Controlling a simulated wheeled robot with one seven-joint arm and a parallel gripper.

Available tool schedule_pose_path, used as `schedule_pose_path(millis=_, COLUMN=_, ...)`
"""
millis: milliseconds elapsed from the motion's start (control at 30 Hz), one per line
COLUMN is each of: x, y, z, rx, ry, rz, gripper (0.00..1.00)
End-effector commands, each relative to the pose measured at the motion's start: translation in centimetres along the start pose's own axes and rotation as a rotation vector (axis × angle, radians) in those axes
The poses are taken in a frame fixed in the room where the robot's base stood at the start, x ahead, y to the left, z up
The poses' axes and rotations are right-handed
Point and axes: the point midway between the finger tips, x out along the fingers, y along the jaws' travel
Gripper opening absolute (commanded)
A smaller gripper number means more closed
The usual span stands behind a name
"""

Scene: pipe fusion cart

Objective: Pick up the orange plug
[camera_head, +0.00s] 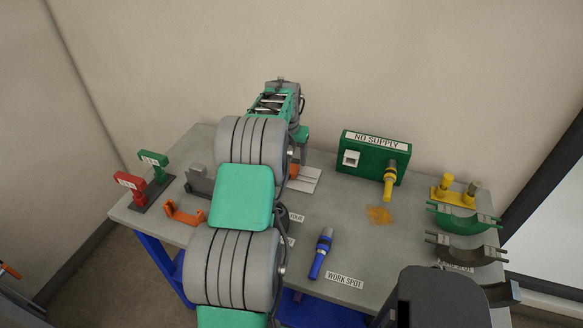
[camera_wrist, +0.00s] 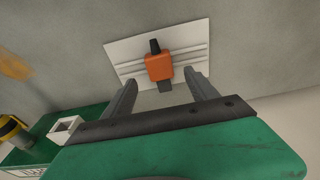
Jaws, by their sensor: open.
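The orange plug (camera_wrist: 159,67) shows in the wrist view, lying on a pale ridged plate (camera_wrist: 191,42), with a dark tip at one end and a dark grey stub at the other. My gripper (camera_wrist: 158,81) is open, its two grey fingers reaching toward the plug from either side of its lower end. I cannot tell whether the fingers touch the plug or plate. In the head view, a small part of the orange plug (camera_head: 294,172) shows beside my arm, which hides the rest. The plate (camera_head: 306,181) is partly visible there.
A green box (camera_head: 374,158) labelled NO SUPPLY, with a yellow plug (camera_head: 390,181), stands right of the plate. A blue plug (camera_head: 321,254) lies near the front. Yellow and green fixtures (camera_head: 462,217) are at right, red and green tags (camera_head: 130,186) at left. Open table (camera_head: 350,225) lies between.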

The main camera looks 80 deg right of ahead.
Motion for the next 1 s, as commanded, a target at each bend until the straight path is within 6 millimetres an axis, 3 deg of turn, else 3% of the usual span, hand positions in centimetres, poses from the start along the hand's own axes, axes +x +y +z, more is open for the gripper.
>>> schedule_pose_path(millis=300, x=4.8, y=0.0, z=0.2, rx=-0.001, ry=0.0, rz=0.0, gripper=0.67)
schedule_pose_path(millis=533, x=5.3, y=-0.1, z=0.2, rx=-0.002, ry=0.002, rz=-0.001, gripper=0.67)
schedule_pose_path(millis=1000, x=5.3, y=-0.1, z=0.2, rx=-0.003, ry=0.002, rz=-0.001, gripper=0.3)
